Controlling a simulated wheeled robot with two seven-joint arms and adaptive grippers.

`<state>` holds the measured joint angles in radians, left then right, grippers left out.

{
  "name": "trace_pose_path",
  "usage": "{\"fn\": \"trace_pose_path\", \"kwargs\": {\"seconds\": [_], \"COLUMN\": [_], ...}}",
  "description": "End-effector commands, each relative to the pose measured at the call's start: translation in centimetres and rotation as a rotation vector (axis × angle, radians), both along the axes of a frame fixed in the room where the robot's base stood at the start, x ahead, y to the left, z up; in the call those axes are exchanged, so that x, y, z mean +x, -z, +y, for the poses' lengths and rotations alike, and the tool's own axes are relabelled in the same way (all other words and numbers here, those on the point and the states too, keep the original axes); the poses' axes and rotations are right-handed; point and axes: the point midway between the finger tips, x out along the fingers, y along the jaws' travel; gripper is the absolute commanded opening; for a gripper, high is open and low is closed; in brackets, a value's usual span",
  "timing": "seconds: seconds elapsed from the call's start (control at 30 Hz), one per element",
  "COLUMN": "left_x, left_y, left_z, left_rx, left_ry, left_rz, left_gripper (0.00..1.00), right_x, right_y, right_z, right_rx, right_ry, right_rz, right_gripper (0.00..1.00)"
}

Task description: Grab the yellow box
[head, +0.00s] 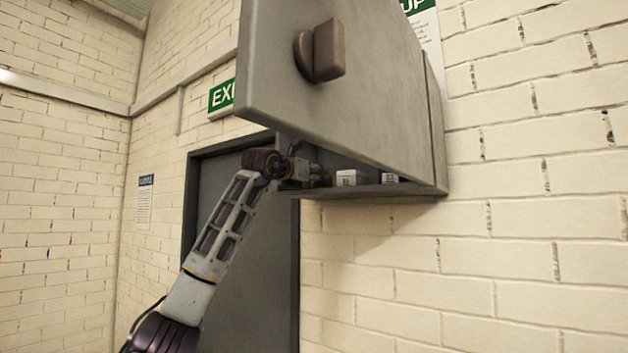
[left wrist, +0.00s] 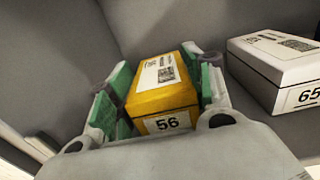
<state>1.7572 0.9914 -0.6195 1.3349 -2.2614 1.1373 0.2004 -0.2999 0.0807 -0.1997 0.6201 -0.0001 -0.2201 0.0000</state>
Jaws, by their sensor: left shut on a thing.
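The yellow box (left wrist: 166,95) carries a white label on top and the number 56 on its front. In the left wrist view it sits between the green-padded fingers of my left gripper (left wrist: 160,88), which is shut on it. In the head view my left gripper (head: 308,171) reaches into the left end of the grey wall cabinet (head: 345,80). Only a small bit of yellow shows there at the fingertips; the rest of the box is hidden. My right gripper is not in view.
A white box (left wrist: 275,65) numbered 65 lies right of the yellow box; a white box (head: 350,178) also shows on the cabinet shelf (head: 372,190) in the head view. The cabinet's open door panel hangs above my left arm. A grey door (head: 250,250) stands behind the arm.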

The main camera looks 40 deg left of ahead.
Motion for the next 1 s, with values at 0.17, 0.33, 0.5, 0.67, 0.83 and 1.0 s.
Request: {"fn": "trace_pose_path", "kwargs": {"seconds": [0.17,0.33,0.5,0.67,0.83,1.0], "left_x": [-0.2,-0.2,-0.2,-0.2,-0.2,-1.1], "left_y": [-1.2,-3.0,-4.4,-5.4,-6.3,-6.5], "left_z": [0.0,-0.1,0.0,0.0,0.0,-0.1], "left_rx": [-0.001,-0.002,-0.001,-0.001,-0.001,0.0], "left_ry": [0.001,0.002,0.001,0.0,0.001,0.0], "left_rz": [-0.002,-0.003,-0.002,-0.001,-0.001,-0.003], "left_gripper": [0.27,0.27,0.27,0.27,0.27,0.27], "right_x": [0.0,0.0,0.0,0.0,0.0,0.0], "right_y": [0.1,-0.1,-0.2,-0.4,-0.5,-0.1], "right_z": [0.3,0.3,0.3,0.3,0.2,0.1], "right_rx": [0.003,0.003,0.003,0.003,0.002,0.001], "right_ry": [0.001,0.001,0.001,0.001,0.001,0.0], "right_rz": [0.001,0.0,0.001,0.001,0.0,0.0], "right_gripper": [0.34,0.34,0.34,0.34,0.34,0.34]}}
